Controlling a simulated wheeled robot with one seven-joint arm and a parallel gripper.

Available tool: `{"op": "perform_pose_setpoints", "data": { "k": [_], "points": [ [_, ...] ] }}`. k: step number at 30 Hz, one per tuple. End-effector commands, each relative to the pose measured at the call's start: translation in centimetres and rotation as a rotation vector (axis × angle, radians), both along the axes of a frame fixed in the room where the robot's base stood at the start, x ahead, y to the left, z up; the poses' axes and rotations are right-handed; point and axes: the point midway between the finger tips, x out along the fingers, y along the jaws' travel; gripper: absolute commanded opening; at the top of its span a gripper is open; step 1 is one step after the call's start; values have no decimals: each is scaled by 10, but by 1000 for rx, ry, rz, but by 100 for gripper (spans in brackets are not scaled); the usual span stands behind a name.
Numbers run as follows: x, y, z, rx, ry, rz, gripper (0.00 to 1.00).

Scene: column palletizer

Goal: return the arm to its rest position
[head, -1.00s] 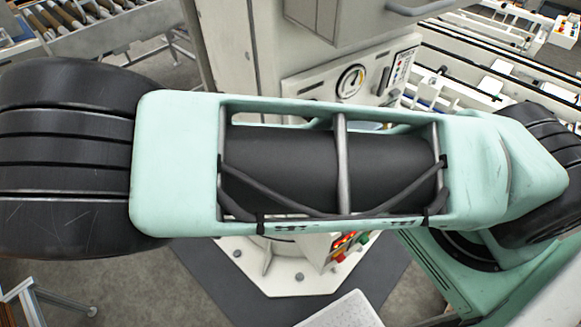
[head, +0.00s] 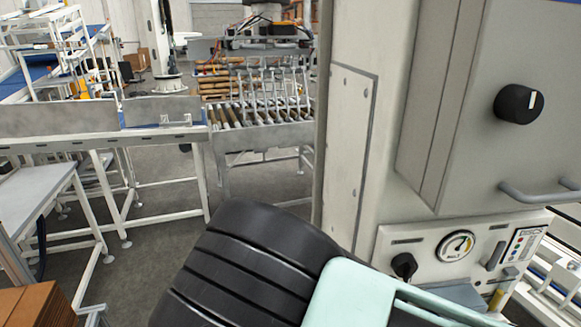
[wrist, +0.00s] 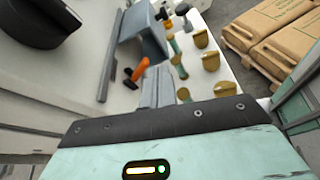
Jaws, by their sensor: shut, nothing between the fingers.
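My gripper (wrist: 157,82) shows in the wrist view as two narrow grey fingers close together, shut and empty, beyond the mint-green hand (wrist: 180,150) with its small lit indicator. Past it is a pale panel with several brass-coloured knobs (wrist: 200,38) and an orange-handled part (wrist: 137,70). In the head view my arm, with a black ribbed joint (head: 245,265) and a mint-green link (head: 350,295), crosses the bottom in front of the column. The gripper is not in the head view.
A pale column (head: 350,130) with a grey cabinet (head: 520,110) and a gauge (head: 457,247) stands close on the right. A roller conveyor (head: 265,120) is behind at left-centre. Brown sacks (wrist: 285,30) lie at the wrist view's upper right.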

Motion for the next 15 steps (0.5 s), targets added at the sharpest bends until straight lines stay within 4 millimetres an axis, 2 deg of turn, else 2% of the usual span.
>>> {"op": "perform_pose_setpoints", "data": {
  "k": [8,15],
  "points": [
    [-14,2,-11,96,22,-75,0],
    [-33,11,-22,242,46,-183,0]
  ]
}}
